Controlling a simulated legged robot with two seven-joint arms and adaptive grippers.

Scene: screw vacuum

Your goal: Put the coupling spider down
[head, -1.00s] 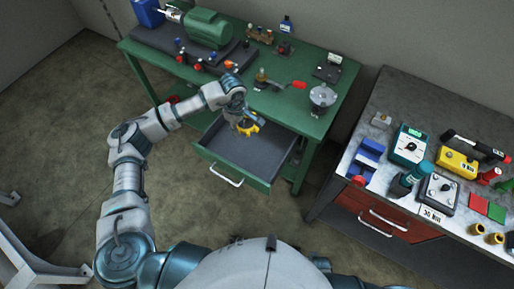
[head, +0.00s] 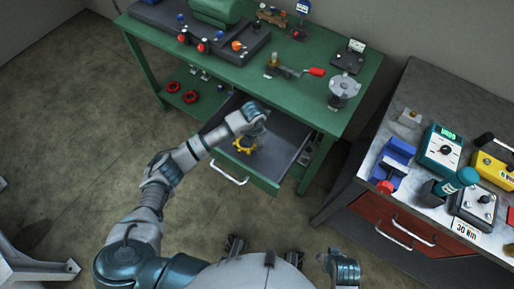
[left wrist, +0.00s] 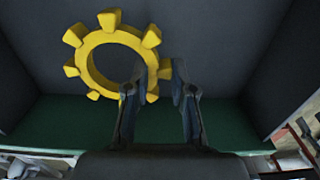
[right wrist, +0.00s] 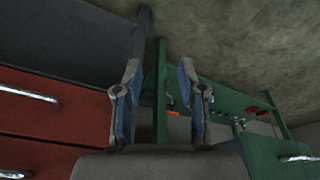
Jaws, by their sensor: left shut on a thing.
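The coupling spider (head: 243,147) is a yellow ring with stubby teeth. My left gripper (head: 248,138) is shut on it, in or just above the open grey-lined drawer (head: 279,152) of the green table. In the left wrist view the spider (left wrist: 84,58) shows large at the left. Its right edge lies between the fingertips of the left gripper (left wrist: 158,82). I cannot tell whether the spider touches the drawer floor. My right gripper (right wrist: 160,78) is open and empty in the right wrist view, with the red cabinet at its left.
The green table (head: 268,87) carries a vise-like tool with a red handle (head: 316,72), a round grey device (head: 343,90) and a dark base with knobs. Red handwheels (head: 190,97) lie on its lower shelf. A red-drawer cabinet (head: 399,227) with instruments stands at right.

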